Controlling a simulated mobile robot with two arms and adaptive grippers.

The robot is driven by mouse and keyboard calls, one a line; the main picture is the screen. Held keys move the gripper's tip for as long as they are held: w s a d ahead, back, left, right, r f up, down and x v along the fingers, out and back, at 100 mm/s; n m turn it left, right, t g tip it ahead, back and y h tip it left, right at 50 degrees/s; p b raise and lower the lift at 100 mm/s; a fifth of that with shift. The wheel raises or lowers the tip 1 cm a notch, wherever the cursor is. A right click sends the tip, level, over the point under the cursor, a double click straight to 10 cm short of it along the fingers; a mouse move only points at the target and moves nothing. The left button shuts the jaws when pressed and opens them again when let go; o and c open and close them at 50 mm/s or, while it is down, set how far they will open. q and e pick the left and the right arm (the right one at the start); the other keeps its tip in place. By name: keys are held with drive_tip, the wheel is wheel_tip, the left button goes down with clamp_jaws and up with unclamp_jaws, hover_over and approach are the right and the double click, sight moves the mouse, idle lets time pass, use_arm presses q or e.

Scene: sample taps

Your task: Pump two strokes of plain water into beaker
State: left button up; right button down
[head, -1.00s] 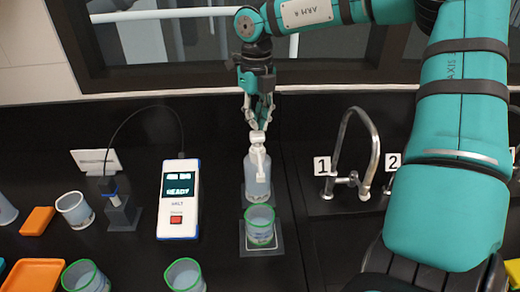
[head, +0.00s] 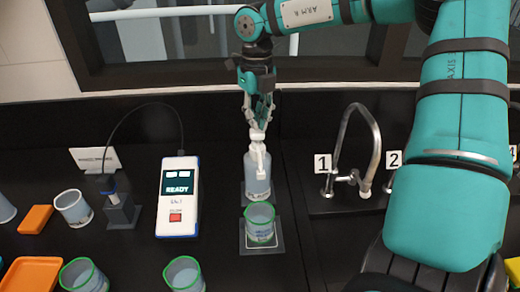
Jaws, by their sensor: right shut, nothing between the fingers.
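A pump bottle (head: 257,176) with a white pump head (head: 257,136) and bluish body stands upright at the middle of the bench. A green-rimmed beaker (head: 260,225) stands directly in front of it on a dark square pad (head: 280,246) with a white outline. The spout points toward the beaker. My right gripper (head: 258,125) points down with its fingers shut, directly over the pump head; it looks in contact, but I cannot be sure. The liquid level in the beaker is hard to tell. My left gripper is not in view.
A white meter (head: 178,200) reading READY and a probe stand (head: 119,208) are at left. More beakers (head: 184,275), an orange block (head: 35,219) and an orange tray (head: 33,274) lie nearby.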

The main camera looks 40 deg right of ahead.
drive_tip(key=shift+f+b, duration=1.05)
drive_tip(key=shift+f, duration=0.25)
drive_tip(key=shift+r, duration=0.25)
drive_tip(key=shift+r+p, duration=0.95)
drive_tip(key=shift+r, duration=0.6)
drive_tip(key=shift+r+p, duration=1.85)
drive_tip(key=shift+r, duration=1.15)
